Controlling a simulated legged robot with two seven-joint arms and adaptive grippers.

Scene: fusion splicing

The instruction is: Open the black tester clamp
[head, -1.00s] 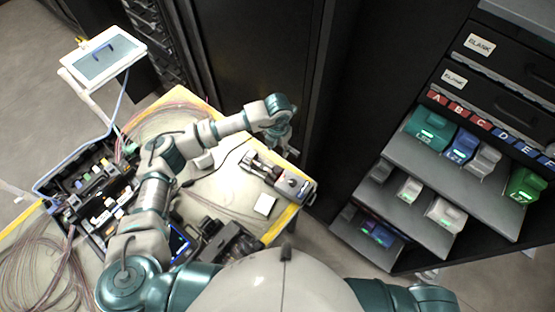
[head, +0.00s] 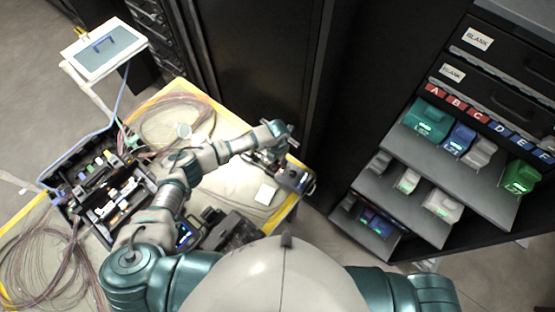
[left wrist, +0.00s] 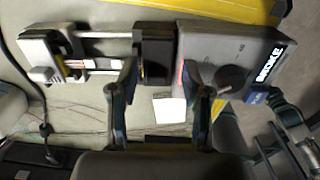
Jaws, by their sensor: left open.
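The tester is a grey box (head: 292,178) with a dark knob, on the right end of the table in the head view. In the left wrist view its grey box (left wrist: 228,70) fills the upper right. Beside it is the black clamp (left wrist: 155,55), a dark block at the end of two metal rails. A pale grey end piece (left wrist: 48,58) is at the rails' other end. My left gripper (left wrist: 163,98) is open and empty, its fingers on either side of the black clamp in the picture. Contact cannot be told. My right gripper is not in view.
A white card (head: 265,194) lies beside the tester. A black toolbox (head: 105,195) and coiled fibres (head: 40,255) are on the left. A rack with coloured modules (head: 430,120) stands at right. The yellow table edge (left wrist: 205,10) runs close behind the tester.

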